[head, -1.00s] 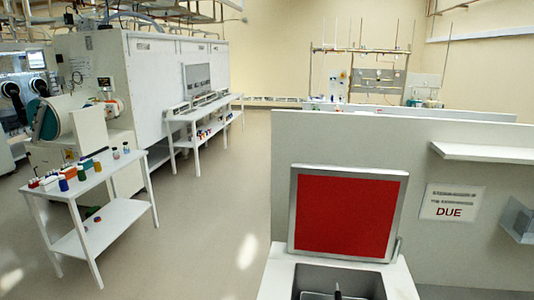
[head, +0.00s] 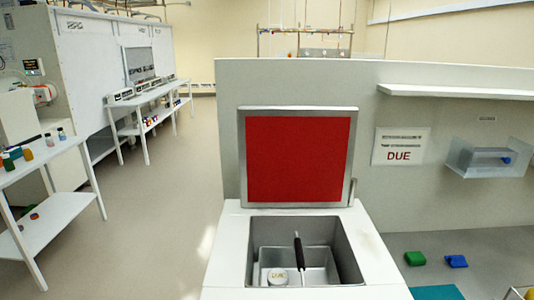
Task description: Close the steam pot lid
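The steam pot (head: 225,235) is a white box-shaped unit at the bottom middle of the head view. Its lid (head: 297,158), a red panel in a grey metal frame, stands upright and open at the back of the unit. The open metal well (head: 350,262) shows a smaller metal pan with a black handle (head: 299,252) and a round whitish labelled item (head: 277,276) inside. Neither of my grippers is in view.
A grey partition (head: 365,85) stands behind the lid, with a white shelf (head: 455,92), a "DUE" sign (head: 401,146) and a clear holder (head: 487,158). A green item (head: 415,258) and a blue item (head: 456,261) lie low at right. White side tables (head: 60,188) stand left; the floor between is clear.

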